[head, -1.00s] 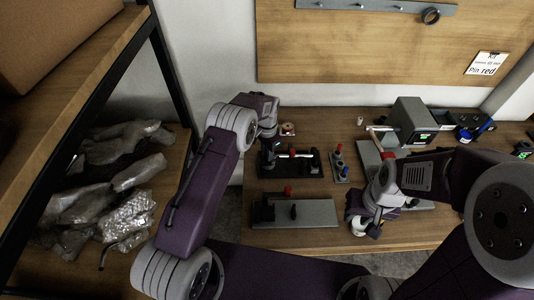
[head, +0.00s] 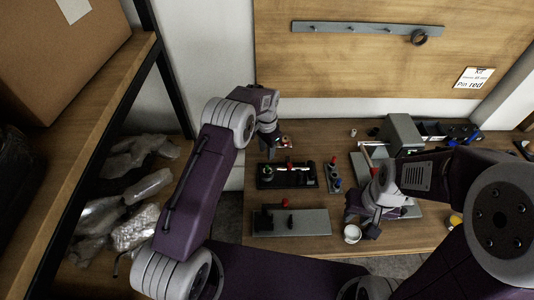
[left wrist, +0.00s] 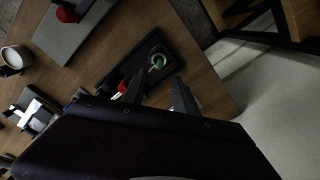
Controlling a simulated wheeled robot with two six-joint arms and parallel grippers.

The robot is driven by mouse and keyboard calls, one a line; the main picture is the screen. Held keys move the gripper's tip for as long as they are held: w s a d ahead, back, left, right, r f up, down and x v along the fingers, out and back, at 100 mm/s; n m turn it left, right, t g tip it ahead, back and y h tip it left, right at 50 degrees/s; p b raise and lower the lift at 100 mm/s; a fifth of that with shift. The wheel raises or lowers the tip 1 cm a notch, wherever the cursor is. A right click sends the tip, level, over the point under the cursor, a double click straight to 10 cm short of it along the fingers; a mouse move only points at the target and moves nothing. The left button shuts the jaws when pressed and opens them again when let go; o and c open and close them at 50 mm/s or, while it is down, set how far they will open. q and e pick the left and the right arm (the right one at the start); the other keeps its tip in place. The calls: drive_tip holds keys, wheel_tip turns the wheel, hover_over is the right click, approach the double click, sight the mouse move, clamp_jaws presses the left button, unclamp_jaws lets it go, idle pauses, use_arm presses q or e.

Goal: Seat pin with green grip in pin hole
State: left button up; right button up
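A small green piece (head: 267,171), probably the green grip, shows at the left end of a black tray (head: 300,184). In the left wrist view the green piece (left wrist: 158,62) sits within a pale ring on the black tray (left wrist: 140,55); I cannot tell how deep it sits. My left gripper (head: 268,151) is above and behind that end of the tray. In the left wrist view my left gripper (left wrist: 158,92) has its fingers apart with nothing between them. My right gripper (head: 362,216) is low near the table's front, beside a white cup (head: 352,234); its fingers are unclear.
A small rack (head: 334,181) holds pins with red and blue tops. A grey plate (head: 305,222) with a red knob lies in front. A grey box (head: 403,132) stands at the back right. A shelf (head: 82,160) with wrapped items is at the left.

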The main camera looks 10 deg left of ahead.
use_arm(q)
drive_tip(key=s+a+r+n, duration=0.4)
drive_tip(key=s+r, duration=0.5)
drive_tip(key=s+a+r+n, duration=0.1)
drive_tip(key=s+n, duration=0.1)
drive_tip(key=s, duration=0.6)
drive_tip(key=s+a+r+n+t, duration=0.1)
drive_tip(key=s+n, duration=0.1)
drive_tip(key=s, duration=0.7)
drive_tip(key=shift+a+n, duration=0.35)
drive_tip(key=shift+n, duration=0.05)
use_arm(e)
drive_tip(key=shift+w+r, duration=0.15)
drive_tip(key=shift+r, duration=0.1)
